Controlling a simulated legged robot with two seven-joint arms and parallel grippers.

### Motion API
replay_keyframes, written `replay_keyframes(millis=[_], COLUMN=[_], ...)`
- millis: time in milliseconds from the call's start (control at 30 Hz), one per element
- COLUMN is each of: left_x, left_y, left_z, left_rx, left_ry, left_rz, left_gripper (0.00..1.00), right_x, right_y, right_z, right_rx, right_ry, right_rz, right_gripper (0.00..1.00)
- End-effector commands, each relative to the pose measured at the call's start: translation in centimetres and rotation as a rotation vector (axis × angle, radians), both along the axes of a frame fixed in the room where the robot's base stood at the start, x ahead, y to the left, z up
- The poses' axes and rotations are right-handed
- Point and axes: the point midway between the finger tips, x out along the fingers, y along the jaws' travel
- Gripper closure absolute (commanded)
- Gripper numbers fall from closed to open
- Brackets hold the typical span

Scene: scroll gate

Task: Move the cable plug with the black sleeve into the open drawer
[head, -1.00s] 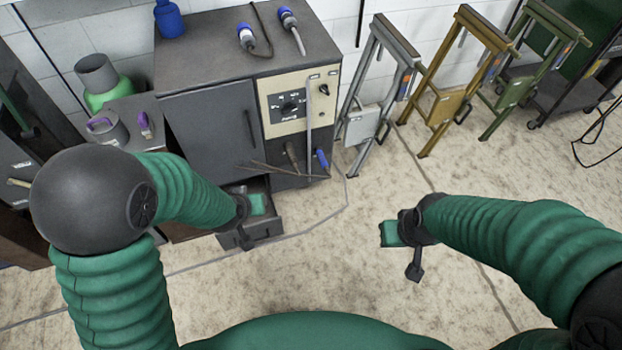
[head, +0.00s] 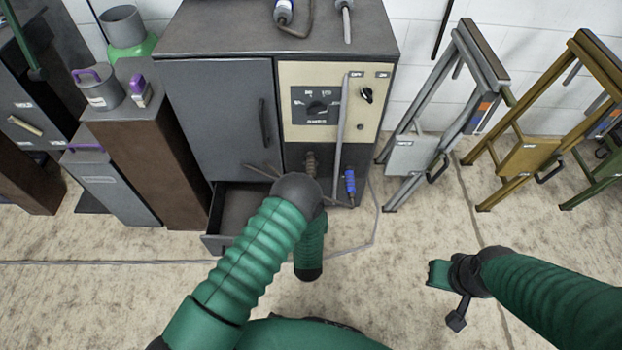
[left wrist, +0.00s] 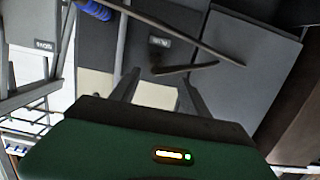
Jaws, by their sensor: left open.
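A plug with a dark sleeve (head: 310,163) stands upright at the lower front of the grey cabinet, left of a plug with a blue sleeve (head: 350,182). The open drawer (head: 222,243) is low at the cabinet's left; my left arm covers its right part. In the head view my left gripper is hidden behind my arm. In the left wrist view my left gripper (left wrist: 158,88) is open, its fingers apart with nothing seen between them; the blue sleeve is at the top left there. My right gripper (head: 452,285) is over bare floor at the right, away from the plugs.
The grey cabinet (head: 222,115) has a beige dial panel (head: 318,104). Thin dark rods (head: 262,170) stick out near the dark plug. More plugs lie on the cabinet top. A grey frame stand (head: 405,155) and a yellow one (head: 527,157) stand right.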

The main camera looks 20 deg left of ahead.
Motion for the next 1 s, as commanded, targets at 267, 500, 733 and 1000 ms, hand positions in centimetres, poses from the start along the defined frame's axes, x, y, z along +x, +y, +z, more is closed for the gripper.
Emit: replay_keyframes(millis=[267, 500, 733, 1000], left_x=[6.4, 9.8, 10.3, 10.2], left_y=[1.8, 2.8, 2.8, 2.8], left_z=[-1.4, -1.8, -1.6, -1.7], left_rx=[-0.001, -0.002, 0.000, 0.000], left_ry=[-0.004, 0.000, 0.001, 0.001], left_rz=[0.000, -0.001, -0.002, -0.002], left_gripper=[0.46, 0.46, 0.46, 0.70], right_x=[0.0, 0.0, 0.0, 0.0], right_y=[-0.1, -0.1, -0.1, -0.1], right_z=[-2.8, -4.0, -3.9, -3.9], right_rx=[-0.001, 0.000, 0.000, 0.000], right_ry=[0.000, 0.000, 0.000, 0.000], right_rz=[-0.002, -0.001, -0.001, -0.002], right_gripper=[0.81, 0.81, 0.81, 0.81])
